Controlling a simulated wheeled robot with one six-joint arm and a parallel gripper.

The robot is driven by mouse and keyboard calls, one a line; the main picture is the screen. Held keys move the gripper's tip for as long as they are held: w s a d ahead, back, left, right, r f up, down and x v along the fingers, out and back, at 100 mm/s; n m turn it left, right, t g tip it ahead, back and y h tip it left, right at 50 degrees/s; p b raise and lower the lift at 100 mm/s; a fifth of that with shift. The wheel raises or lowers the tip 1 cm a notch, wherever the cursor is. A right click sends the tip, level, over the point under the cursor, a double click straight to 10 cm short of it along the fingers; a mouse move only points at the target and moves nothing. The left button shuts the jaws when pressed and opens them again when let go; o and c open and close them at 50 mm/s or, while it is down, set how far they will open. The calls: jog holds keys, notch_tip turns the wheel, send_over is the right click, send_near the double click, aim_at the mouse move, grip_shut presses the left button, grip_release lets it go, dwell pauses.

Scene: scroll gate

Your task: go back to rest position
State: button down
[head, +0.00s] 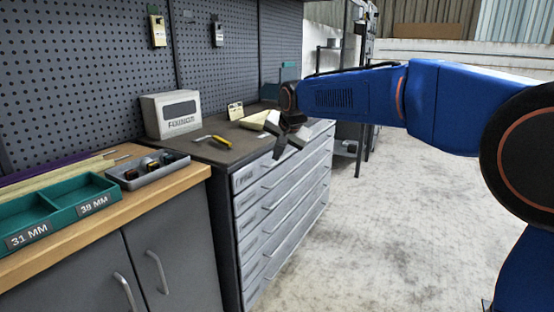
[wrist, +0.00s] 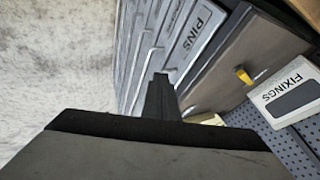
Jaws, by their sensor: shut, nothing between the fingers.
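My blue arm reaches in from the right in the head view. My gripper (head: 279,146) is at its end, pointing down beside the right part of the grey drawer cabinet's dark top (head: 225,155). In the wrist view the dark fingers of my gripper (wrist: 160,76) are together, with nothing between them. The drawer fronts (wrist: 165,45) show behind them, one labelled PINS. I cannot tell whether the fingers touch the cabinet.
A FIXINGS box (head: 171,114) and a yellow-handled tool (head: 221,141) are on the cabinet. A wooden bench (head: 150,188) at left carries a green tray (head: 62,218) and a grey tray (head: 148,174). Pegboard stands behind. The floor (head: 400,235) at right is clear.

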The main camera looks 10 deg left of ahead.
jog(key=s+d+h, duration=0.1)
jog(key=s+d, duration=0.4)
jog(key=d, duration=0.5)
jog(key=s+d+n, duration=0.1)
jog(key=s+d, duration=0.5)
jog(key=d, duration=0.4)
jog(key=s+d+h, duration=0.1)
jog(key=s+d, duration=0.4)
jog(key=d, duration=0.5)
jog(key=s+d+f, duration=0.5)
jog(key=s, duration=0.4)
jog(key=s+d+f+n+g+h, duration=0.1)
jog(key=s+d+f, duration=0.4)
jog(key=s, duration=0.3)
jog(key=s+d+f+h, duration=0.1)
jog(key=s+d+f, duration=0.4)
jog(key=s, duration=0.4)
jog(key=shift+s+d+f, duration=0.3)
jog(key=shift+d, duration=0.45)
